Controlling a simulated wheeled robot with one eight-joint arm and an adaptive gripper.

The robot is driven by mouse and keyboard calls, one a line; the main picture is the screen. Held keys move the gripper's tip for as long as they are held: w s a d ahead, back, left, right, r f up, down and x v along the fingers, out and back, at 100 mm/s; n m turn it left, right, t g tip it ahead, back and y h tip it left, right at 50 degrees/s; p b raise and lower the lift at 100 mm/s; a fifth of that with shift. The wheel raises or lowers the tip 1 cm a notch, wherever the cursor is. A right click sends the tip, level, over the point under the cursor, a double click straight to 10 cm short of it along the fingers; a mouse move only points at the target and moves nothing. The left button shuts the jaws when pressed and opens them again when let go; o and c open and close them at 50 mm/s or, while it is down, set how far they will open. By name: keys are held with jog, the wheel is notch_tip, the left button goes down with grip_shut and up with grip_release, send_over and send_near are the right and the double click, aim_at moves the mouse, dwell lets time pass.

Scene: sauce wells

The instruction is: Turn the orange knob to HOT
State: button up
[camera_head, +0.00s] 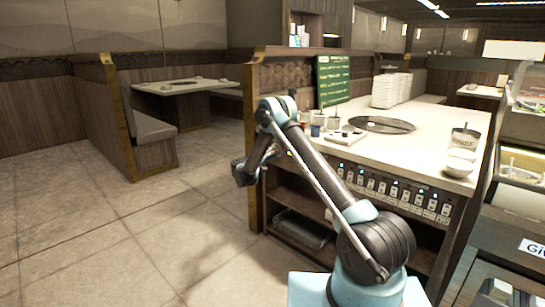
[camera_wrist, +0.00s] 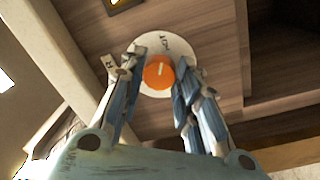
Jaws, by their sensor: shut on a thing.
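The orange knob (camera_wrist: 158,73) is in the wrist view, at the centre of a round white dial plate (camera_wrist: 165,42) on a wood-panelled face. A short pale mark on the knob points roughly upward in the picture. Small dark lettering sits near the plate's top edge and is hard to read. My gripper (camera_wrist: 159,66) has its blue-grey fingers on either side of the knob, shut on it. In the head view my gripper (camera_head: 241,172) is low beside the counter's left end; the knob is hidden there.
Open tiled floor (camera_head: 90,220) lies to the left, before a booth bench (camera_head: 150,130).

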jog(key=shift+f+m, duration=0.1)
jog(key=shift+m, duration=0.6)
jog(key=o, duration=1.1)
jog(key=shift+w, duration=0.1)
jog(key=shift+c, duration=0.2)
jog(key=shift+a, duration=0.1)
jog(key=v, duration=1.2)
